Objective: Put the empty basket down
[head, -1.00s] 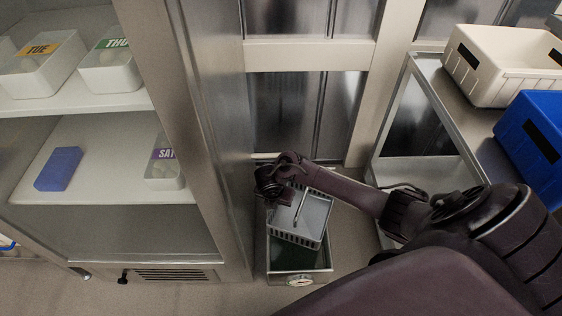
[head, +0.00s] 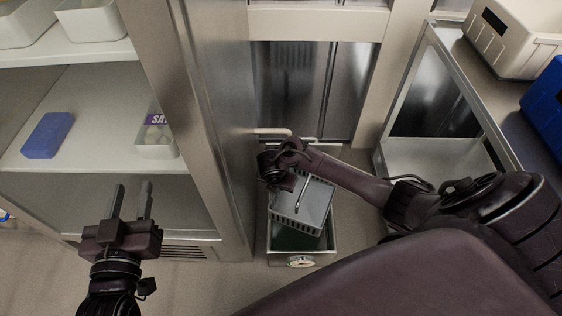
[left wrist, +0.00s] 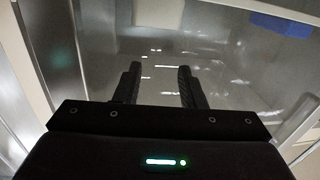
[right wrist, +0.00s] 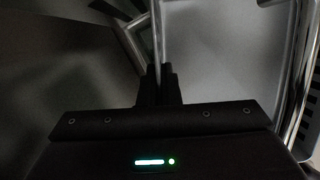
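The empty basket (head: 305,207) is pale grey with slotted sides and a thin bar handle. It hangs slightly turned and tilted over a dark green-lined bin (head: 302,257) on the floor; I cannot tell whether it touches the bin. My right gripper (right wrist: 158,85) is shut on the thin handle bar (right wrist: 156,35), with the basket's grey inside (right wrist: 235,60) beyond. In the head view its fingertips are hidden by the wrist. My left gripper (head: 131,203) is open and empty in front of the cabinet; its two parted fingers also show in the left wrist view (left wrist: 158,85).
A metal cabinet (head: 200,130) stands left of the bin; its shelves hold a blue block (head: 47,135) and a SAT tub (head: 157,133). A metal-framed cart (head: 440,150) with white (head: 512,40) and blue (head: 548,110) crates stands at right.

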